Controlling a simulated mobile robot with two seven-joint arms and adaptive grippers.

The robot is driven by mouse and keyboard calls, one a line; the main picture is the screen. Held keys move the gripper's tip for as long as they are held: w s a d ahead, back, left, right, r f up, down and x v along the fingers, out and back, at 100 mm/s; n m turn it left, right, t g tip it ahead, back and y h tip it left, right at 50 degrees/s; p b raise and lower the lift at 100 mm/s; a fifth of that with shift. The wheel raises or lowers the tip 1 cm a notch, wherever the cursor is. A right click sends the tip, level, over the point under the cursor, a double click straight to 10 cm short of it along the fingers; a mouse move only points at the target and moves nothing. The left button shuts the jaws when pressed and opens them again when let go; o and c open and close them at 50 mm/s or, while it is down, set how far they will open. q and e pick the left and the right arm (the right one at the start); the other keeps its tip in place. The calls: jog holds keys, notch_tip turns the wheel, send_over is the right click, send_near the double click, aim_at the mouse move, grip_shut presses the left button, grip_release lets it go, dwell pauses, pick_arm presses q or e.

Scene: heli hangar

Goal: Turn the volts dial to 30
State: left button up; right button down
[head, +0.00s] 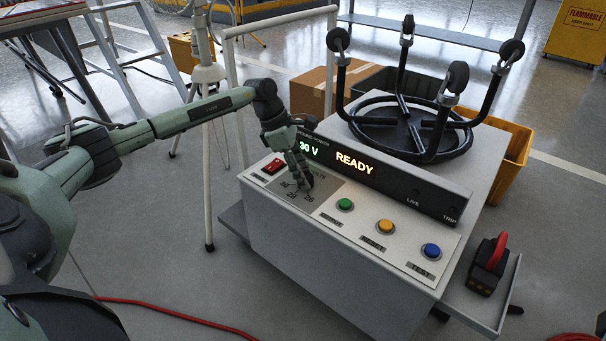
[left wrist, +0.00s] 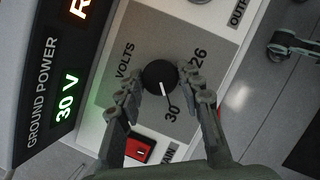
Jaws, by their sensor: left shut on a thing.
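The volts dial is a round black knob (left wrist: 159,76) with a white pointer line, on a grey panel marked VOLTS, 26 and 30. In the left wrist view its pointer aims toward the 30 mark. The display (left wrist: 66,97) reads 30 V in green; in the head view the display (head: 345,165) also reads READY in orange. My left gripper (left wrist: 160,88) is shut on the dial, a finger on each side; in the head view the gripper (head: 303,182) hides the knob. My right gripper is not in view.
A red switch (head: 273,166) sits left of the dial panel. Green (head: 345,204), orange (head: 386,227) and blue (head: 431,250) buttons line the console (head: 330,255) to its right. A side shelf (head: 478,297) holds a red-handled device (head: 489,263).

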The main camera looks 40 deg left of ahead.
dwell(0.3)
pick_arm(q)
jog(key=o, duration=1.2)
jog(key=shift+a+r, duration=0.1)
jog(key=shift+r, duration=0.1)
jog(key=v, duration=1.1)
jog(key=shift+r, duration=0.35)
jog(key=shift+f, duration=0.1)
